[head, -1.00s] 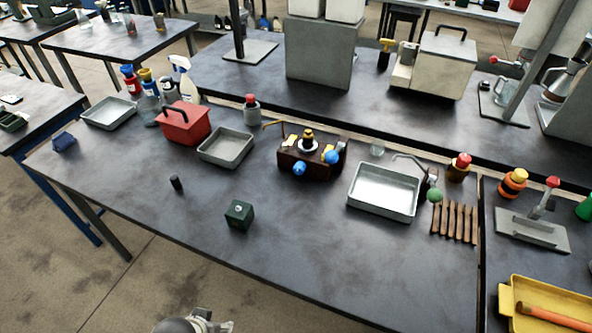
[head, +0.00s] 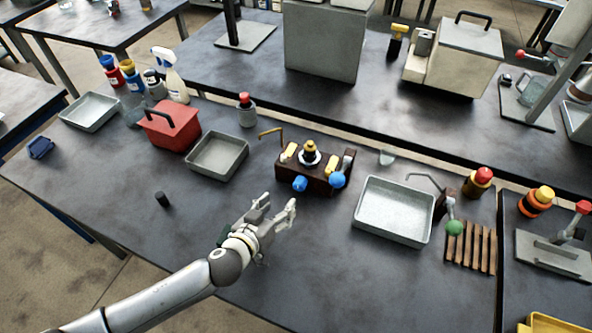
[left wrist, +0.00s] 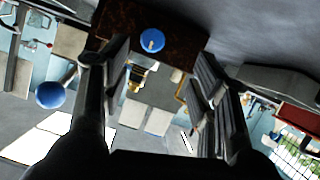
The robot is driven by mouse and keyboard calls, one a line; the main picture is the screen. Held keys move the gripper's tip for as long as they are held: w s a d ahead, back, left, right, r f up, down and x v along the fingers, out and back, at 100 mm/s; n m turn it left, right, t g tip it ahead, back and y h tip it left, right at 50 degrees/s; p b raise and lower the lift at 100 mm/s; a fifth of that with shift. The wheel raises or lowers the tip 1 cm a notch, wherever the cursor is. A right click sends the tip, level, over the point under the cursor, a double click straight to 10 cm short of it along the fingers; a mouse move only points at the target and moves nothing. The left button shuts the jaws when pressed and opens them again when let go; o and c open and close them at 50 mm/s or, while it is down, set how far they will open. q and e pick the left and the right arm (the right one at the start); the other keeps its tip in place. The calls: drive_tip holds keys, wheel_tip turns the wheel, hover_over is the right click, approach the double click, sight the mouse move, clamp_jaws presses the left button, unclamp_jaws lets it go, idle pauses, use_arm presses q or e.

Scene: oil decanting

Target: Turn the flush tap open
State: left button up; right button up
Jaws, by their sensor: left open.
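A dark brown block (head: 312,179) with a brass spout, a yellow-topped centre piece and two blue knobs stands mid-bench. One blue knob (head: 300,184) is at its front left, the other blue knob (head: 337,180) at its front right. I cannot tell which is the flush tap. My left gripper (head: 280,204) is open and empty, in front of the block and apart from it. In the left wrist view the block (left wrist: 175,28) is at the top, with one blue knob (left wrist: 151,41) between the finger lines and another blue knob (left wrist: 49,94) at left. My right gripper is out of view.
A grey tray (head: 218,174) and red box (head: 168,133) stand left of the block. A larger tray (head: 394,237), a green-knobbed lever (head: 454,228) and a wooden rack (head: 472,268) stand right. My left arm mostly hides a dark green cube. A small black cylinder (head: 162,199) stands front left.

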sight(298, 188)
use_arm(q)
drive_tip(key=shift+w+d+f, duration=0.1)
drive_tip(key=shift+w, duration=0.2)
drive_tip(key=shift+s+d, duration=0.1)
drive_tip(key=shift+d, duration=0.05)
drive_tip(key=shift+d+r+p, duration=0.2)
drive_tip(key=shift+d+p, duration=0.1)
drive_tip(key=shift+d, duration=0.15)
drive_tip(key=x, duration=0.3)
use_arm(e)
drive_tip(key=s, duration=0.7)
use_arm(q)
drive_tip(key=x, duration=0.4)
drive_tip(key=shift+w+f, duration=0.15)
drive_tip(key=shift+w, duration=0.05)
drive_tip(key=shift+w+d, duration=0.1)
drive_tip(key=shift+w, duration=0.15)
drive_tip(key=shift+w+d+f, duration=0.1)
drive_tip(key=shift+w+f, duration=0.1)
drive_tip(key=shift+w+d+f, duration=0.1)
drive_tip(key=shift+w, duration=0.1)
drive_tip(key=c, duration=1)
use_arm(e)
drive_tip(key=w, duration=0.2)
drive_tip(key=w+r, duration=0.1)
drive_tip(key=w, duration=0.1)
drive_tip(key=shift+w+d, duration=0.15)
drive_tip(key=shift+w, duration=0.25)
